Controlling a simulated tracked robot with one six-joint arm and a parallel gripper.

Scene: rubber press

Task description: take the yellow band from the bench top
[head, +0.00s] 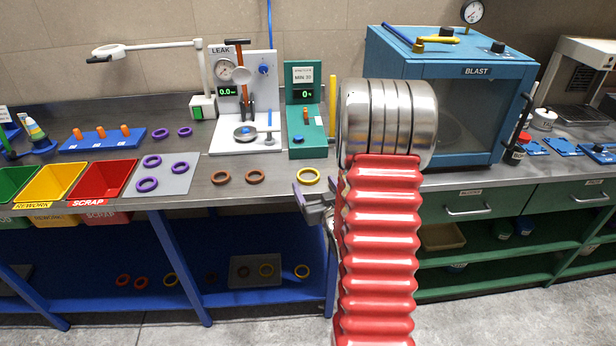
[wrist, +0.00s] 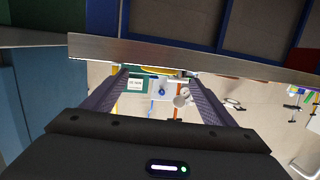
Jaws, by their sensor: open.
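The yellow band (head: 308,176) lies flat on the bench top (head: 215,192) near its front edge, just left of my arm. In the wrist view a thin yellow strip, the band seen nearly edge-on (wrist: 155,71), shows just past the bench edge and between my fingertips. My gripper (head: 312,198) is open, with purple-grey fingers, just in front of the bench edge and close to the band. Its two fingers also show in the wrist view (wrist: 157,78), apart with nothing held between them. My red bellows arm hides part of the gripper in the head view.
Two brown bands (head: 255,176) lie left of the yellow one. Behind stand a white leak tester (head: 243,140) and a green gauge stand (head: 306,140). A blue blast cabinet (head: 450,100) is right. Several bands, some yellow (head: 302,271), lie on the lower blue shelf (head: 230,298).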

